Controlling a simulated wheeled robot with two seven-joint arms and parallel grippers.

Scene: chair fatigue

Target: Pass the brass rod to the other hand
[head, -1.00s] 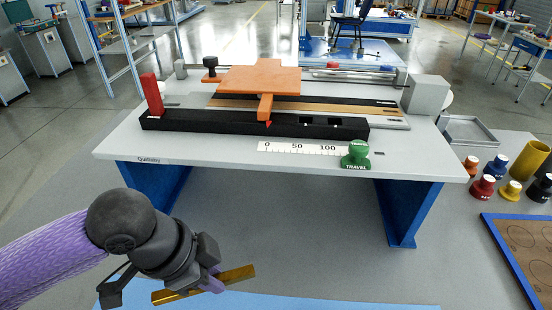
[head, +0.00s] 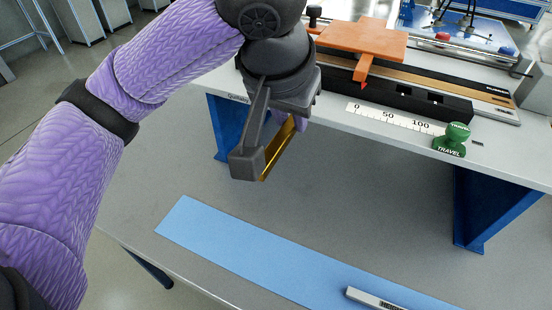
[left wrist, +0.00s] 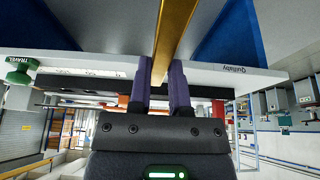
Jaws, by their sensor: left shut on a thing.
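The brass rod (head: 279,148) is a golden bar held in my left gripper (head: 285,140), above the grey surface in front of the raised bench. In the head view part of the rod is hidden behind a gripper finger. In the left wrist view the rod (left wrist: 172,38) runs from the top edge down between the two purple fingertips of my left gripper (left wrist: 162,75), which are shut on it. My right gripper shows in neither view.
A blue mat (head: 270,258) lies on the grey surface below, with a pale bar (head: 372,299) at its near end. The raised bench (head: 330,108) carries a scale, a green TRAVEL knob (head: 453,140) and an orange plate (head: 365,40). A blue bench leg (head: 485,207) stands at right.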

